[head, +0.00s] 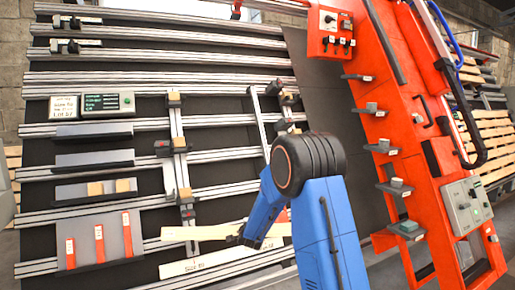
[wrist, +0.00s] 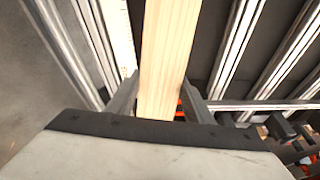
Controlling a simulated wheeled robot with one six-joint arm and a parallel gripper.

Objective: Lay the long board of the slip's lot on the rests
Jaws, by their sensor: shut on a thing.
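My gripper (head: 240,238) is low in front of the rail frame and shut on a pale long board (head: 195,233). The board lies roughly level in the head view. In the wrist view the board (wrist: 168,60) runs up between the two fingers (wrist: 158,108). A second pale strip with lettering (head: 205,265) slopes just below it, apart from it in the picture. A white slip (head: 64,108) with print, partly legible as a lot line, is at the upper left beside a grey box with a dark screen (head: 108,104). I cannot tell which parts are the rests.
Metal rails (head: 160,54) cross the dark frame, with clamps (head: 178,144) on uprights. A panel with red strips (head: 119,240) is below. An orange gantry beam (head: 395,120) with small blocks stands right.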

